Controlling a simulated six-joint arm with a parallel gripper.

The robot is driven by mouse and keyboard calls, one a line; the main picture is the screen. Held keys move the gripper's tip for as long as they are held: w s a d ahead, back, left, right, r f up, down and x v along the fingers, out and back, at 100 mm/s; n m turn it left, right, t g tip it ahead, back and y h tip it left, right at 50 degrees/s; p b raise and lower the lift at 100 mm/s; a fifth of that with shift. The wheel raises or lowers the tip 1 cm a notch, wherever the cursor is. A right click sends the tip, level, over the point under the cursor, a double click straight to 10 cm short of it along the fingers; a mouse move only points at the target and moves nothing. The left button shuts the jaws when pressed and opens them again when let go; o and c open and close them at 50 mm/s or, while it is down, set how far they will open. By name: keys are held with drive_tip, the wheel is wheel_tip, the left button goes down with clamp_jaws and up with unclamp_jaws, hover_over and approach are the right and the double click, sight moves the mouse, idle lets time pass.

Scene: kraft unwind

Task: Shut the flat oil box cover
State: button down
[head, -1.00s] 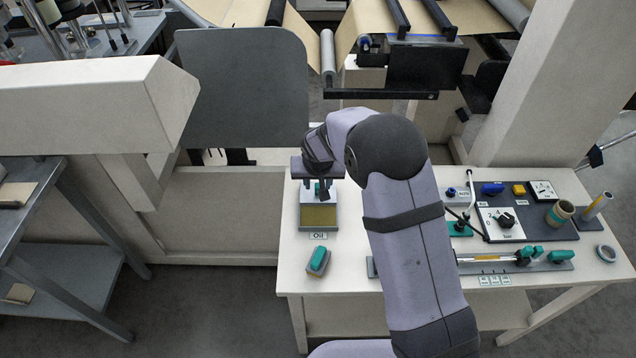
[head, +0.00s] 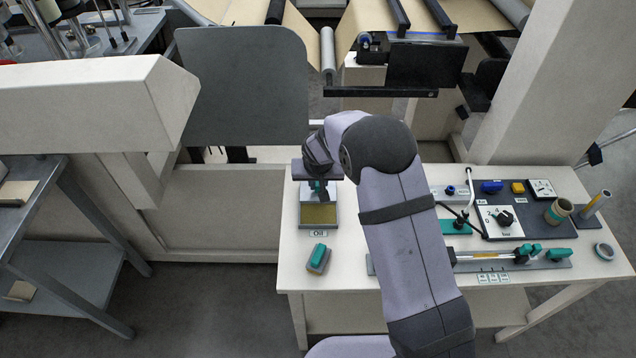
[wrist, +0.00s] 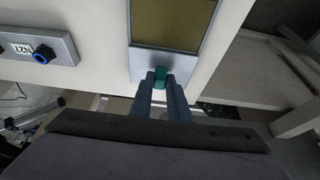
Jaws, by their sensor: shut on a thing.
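The oil box (head: 336,218) sits at the left end of the white bench, behind a label reading Oil. Its olive-yellow inside shows over the near part of the box. A light grey flat cover (wrist: 143,62) with a green tab (wrist: 160,73) lies at the far end of the box, and its tab also shows in the head view. My gripper (wrist: 160,80) is shut on the green tab, with a finger on each side. In the head view my gripper (head: 319,190) is over the far end of the box, and my wrist hides part of the cover.
A green-and-grey block (head: 318,259) lies in front of the box. A dark control panel (head: 540,205) with knobs and a green-handled rod tool (head: 490,256) are to the right. In the wrist view a grey block with a blue ring (wrist: 40,55) lies left of the box.

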drive_tip(key=s+b, duration=0.5)
drive_tip(key=s, duration=0.1)
drive_tip(key=shift+s+a+f, duration=0.1)
drive_tip(key=shift+s+f, duration=0.05)
drive_tip(key=shift+s, duration=0.15)
drive_tip(key=shift+s+b, duration=0.35)
drive_tip(key=shift+s, duration=0.35)
drive_tip(key=c, duration=1.7)
unclamp_jaws()
drive_tip(key=shift+s, duration=0.1)
drive_tip(key=shift+c, duration=0.2)
drive_tip(key=shift+o, duration=0.3)
drive_tip(key=shift+s, duration=0.1)
drive_tip(key=shift+r, duration=0.2)
drive_tip(key=v, duration=0.7)
drive_tip(key=shift+b, duration=0.4)
